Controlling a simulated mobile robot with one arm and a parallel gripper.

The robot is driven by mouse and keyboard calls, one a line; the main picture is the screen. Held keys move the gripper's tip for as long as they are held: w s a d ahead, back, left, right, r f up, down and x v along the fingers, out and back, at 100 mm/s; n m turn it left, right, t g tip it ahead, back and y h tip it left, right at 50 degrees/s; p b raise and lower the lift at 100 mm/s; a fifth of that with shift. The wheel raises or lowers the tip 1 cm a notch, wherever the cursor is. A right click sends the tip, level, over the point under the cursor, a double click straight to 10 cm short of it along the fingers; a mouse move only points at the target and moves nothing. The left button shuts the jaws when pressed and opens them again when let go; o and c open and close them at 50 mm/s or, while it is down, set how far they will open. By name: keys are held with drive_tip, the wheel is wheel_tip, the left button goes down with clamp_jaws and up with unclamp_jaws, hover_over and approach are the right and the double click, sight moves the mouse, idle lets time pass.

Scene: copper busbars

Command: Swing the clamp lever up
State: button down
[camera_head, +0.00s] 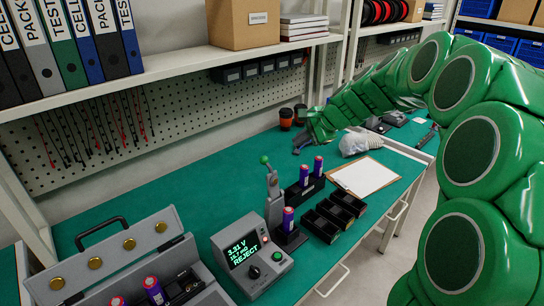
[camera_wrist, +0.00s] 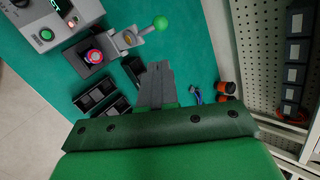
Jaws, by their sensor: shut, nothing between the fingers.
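The clamp lever, tipped with a green ball (camera_head: 264,159), points up from the grey clamp (camera_head: 273,195) in the head view. In the wrist view the green ball (camera_wrist: 160,22) sits to the right of the clamp body. A purple cell (camera_head: 288,219) stands upright in the black holder beside the clamp. From above, the cell (camera_wrist: 95,57) shows a pinkish-red top. My gripper (camera_head: 298,148) is beyond and to the right of the lever, apart from it. In the wrist view its fingers (camera_wrist: 155,70) are together and empty.
A tester (camera_head: 250,255) showing REJECT stands left of the clamp. A black rack (camera_head: 303,190) with purple cells and black bins (camera_head: 335,215) are to the right. An open grey case (camera_head: 130,270) is at front left. A clipboard (camera_head: 365,178) lies at right. Green mat between is partly clear.

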drive_tip(key=s+n, duration=0.2)
drive_tip(key=n, duration=0.1)
approach(266, 158)
drive_tip(key=x, duration=0.7)
drive_tip(key=shift+s+d+f, duration=0.1)
drive_tip(key=shift+d, duration=0.05)
idle(0.5)
drive_tip(key=shift+w+a+f, duration=0.2)
drive_tip(key=shift+w+a, duration=0.4)
drive_tip(key=shift+w+a+f, duration=0.25)
drive_tip(key=shift+w+a, duration=0.4)
